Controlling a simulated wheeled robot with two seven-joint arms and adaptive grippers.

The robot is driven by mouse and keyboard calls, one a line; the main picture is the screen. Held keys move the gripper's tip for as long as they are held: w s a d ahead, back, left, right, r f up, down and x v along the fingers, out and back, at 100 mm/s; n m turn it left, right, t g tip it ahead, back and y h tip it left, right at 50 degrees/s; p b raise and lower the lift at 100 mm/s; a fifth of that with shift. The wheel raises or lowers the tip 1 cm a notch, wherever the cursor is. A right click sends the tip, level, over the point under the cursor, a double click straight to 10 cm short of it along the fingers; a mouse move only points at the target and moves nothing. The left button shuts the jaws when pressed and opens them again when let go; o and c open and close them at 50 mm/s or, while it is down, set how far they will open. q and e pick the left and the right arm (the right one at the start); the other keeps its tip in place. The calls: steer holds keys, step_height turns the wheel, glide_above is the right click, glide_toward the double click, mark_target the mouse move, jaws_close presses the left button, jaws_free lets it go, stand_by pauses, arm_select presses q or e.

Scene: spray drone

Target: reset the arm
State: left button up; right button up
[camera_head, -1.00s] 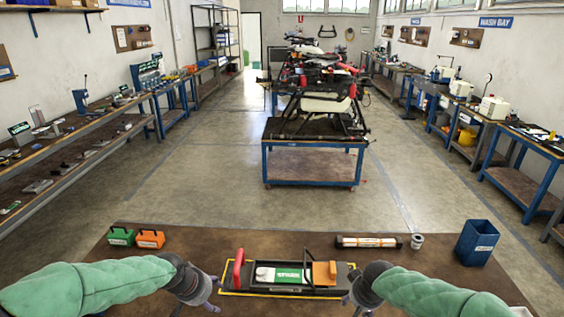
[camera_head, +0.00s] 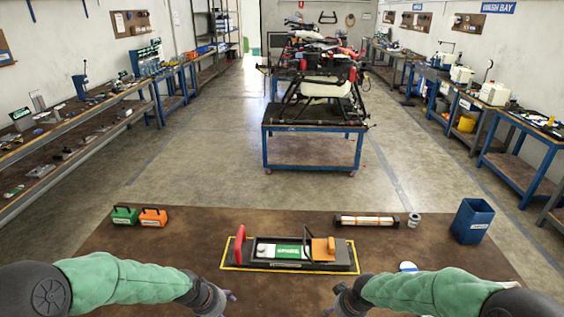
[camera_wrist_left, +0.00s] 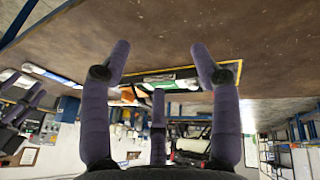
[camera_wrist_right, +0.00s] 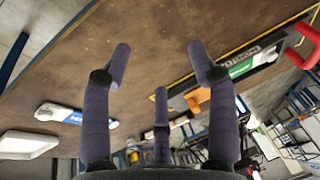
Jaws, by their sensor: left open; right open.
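My left gripper (camera_head: 228,296) is at the front of the brown table, below and left of the black tray. Its purple fingers are spread and empty in the left wrist view (camera_wrist_left: 160,62). My right gripper (camera_head: 334,299) is at the table's front, below the tray's right end. Its fingers are also spread and empty in the right wrist view (camera_wrist_right: 158,65). Both grippers are apart from the tray (camera_head: 345,262), which sits inside a yellow outline. The tray holds a red handle (camera_head: 240,244), a green and white pack (camera_head: 287,252) and an orange block (camera_head: 322,249).
A green case (camera_head: 125,215) and an orange case (camera_head: 153,216) stand at the table's back left. A white-orange cylinder (camera_head: 366,221), a small grey cup (camera_head: 414,220) and a blue bin (camera_head: 472,222) are at the back right. A white item (camera_head: 408,267) lies by my right arm.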

arm_select(q)
steer(key=s+d+f+n+g+b, duration=0.1)
steer(key=s+d+f+b, duration=0.2)
steer(key=s+f, duration=0.7)
steer(key=s+d+f+n+g+h+b, duration=0.1)
steer(key=s+d+f+b, duration=0.3)
steer(key=s+f, duration=0.7)
step_height(320, 180, down, 8)
steer(key=shift+r+g, duration=0.2)
steer(key=shift+g, duration=0.3)
arm_select(e)
steer(key=s+a+f+m+g+y, duration=0.1)
steer(key=s+a+f, duration=0.2)
steer(key=s+f, duration=0.7)
steer(key=s+a+f+m+g+y, duration=0.1)
steer(key=s+a+f, duration=0.3)
steer(key=s+f, duration=0.6)
step_height(320, 180, down, 7)
steer(key=shift+s+r+g, duration=0.1)
steer(key=shift+s+g, duration=0.05)
steer(key=shift+g, duration=0.25)
